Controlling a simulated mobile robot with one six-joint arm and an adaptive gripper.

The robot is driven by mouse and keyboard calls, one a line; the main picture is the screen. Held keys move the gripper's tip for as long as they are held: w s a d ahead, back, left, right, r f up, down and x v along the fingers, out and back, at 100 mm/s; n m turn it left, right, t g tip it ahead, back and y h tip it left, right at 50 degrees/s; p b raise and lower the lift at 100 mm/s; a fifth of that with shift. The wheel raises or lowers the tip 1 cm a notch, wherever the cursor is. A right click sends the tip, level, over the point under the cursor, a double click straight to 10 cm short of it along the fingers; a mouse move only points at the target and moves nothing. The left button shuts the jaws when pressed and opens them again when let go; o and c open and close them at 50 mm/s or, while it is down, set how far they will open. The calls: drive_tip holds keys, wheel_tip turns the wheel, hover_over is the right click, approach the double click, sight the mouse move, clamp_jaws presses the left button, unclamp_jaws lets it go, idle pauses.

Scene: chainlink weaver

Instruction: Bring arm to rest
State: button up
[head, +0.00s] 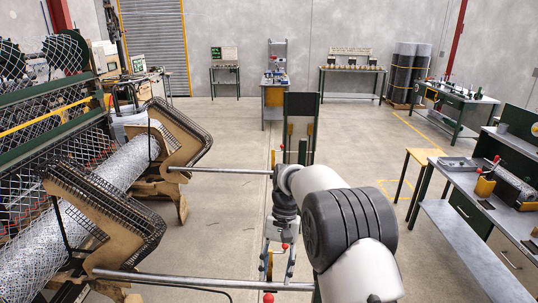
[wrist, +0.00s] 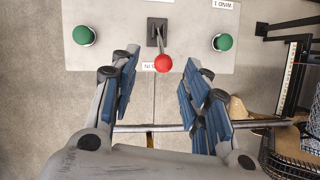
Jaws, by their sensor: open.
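My gripper (wrist: 161,64) is open in the wrist view, its two blue-padded fingers spread apart with nothing between the pads. A lever with a red ball knob (wrist: 162,63) appears between the fingertips; I cannot tell how far beyond them it is. The lever is on a pale panel (wrist: 120,40), with a green button at the left (wrist: 84,35) and another at the right (wrist: 222,42). In the head view my arm (head: 350,215) reaches forward from the lower right and bends down at the dark wrist. The gripper there is small and hard to make out.
The chain-link weaving machine (head: 130,175) with its mesh roll fills the left. Metal rods (head: 225,171) extend from it towards my arm. A workbench (head: 470,190) stands at the right, with a small wooden-topped table (head: 425,156) beside it. Open floor (head: 350,130) lies beyond.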

drive_tip(key=s+d+r+n+t+b, duration=0.1)
drive_tip(key=s+d+r+t+b, duration=0.1)
drive_tip(key=s+d+r+b, duration=0.3)
drive_tip(key=s+d+r+t+b, duration=0.2)
drive_tip(key=s+b, duration=0.2)
drive_tip(key=s, duration=0.3)
drive_tip(key=s+d+f+t+b, duration=0.2)
drive_tip(key=s+f+b, duration=0.2)
drive_tip(key=s, duration=0.5)
drive_tip(key=s+d+f+n+t+h+b, duration=0.1)
drive_tip(key=s+f+b, duration=0.3)
drive_tip(key=s, duration=0.5)
drive_tip(key=shift+d+f+t, duration=0.6)
drive_tip(key=shift+d+t, duration=0.2)
drive_tip(key=shift+d, duration=0.1)
